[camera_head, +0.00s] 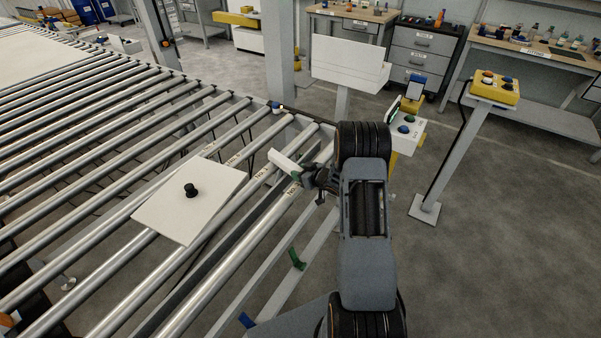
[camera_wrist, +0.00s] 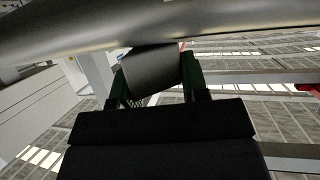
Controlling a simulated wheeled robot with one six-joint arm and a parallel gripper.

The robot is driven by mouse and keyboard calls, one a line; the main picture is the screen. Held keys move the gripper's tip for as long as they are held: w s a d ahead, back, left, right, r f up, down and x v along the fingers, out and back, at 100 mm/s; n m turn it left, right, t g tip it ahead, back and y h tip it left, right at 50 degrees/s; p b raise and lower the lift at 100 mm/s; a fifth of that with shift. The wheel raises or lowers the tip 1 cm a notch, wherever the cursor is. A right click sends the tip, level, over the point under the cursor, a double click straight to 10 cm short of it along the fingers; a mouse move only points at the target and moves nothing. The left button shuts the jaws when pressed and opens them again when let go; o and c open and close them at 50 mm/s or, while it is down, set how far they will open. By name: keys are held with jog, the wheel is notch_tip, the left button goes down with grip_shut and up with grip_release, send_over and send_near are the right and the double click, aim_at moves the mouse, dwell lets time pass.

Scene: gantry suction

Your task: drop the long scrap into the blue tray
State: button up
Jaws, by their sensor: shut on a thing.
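The long scrap (camera_head: 284,163) is a pale strip at the tip of my gripper (camera_head: 304,177) in the head view, above the near edge of the roller table. In the wrist view my gripper (camera_wrist: 155,82) has its two dark green fingers on either side of a piece that looks dark grey in shadow (camera_wrist: 150,70). My gripper is shut on it. The far end of the strip points up and left in the head view. I cannot make out a blue tray in either view; a small blue piece (camera_head: 246,320) shows low beside the table frame.
A roller table (camera_head: 110,130) fills the left. A white panel (camera_head: 190,205) with a dark knob lies on it, left of my gripper. A white panel on a post (camera_head: 345,70) and a yellow button box (camera_head: 494,88) stand behind.

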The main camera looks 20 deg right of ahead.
jog(key=o, duration=1)
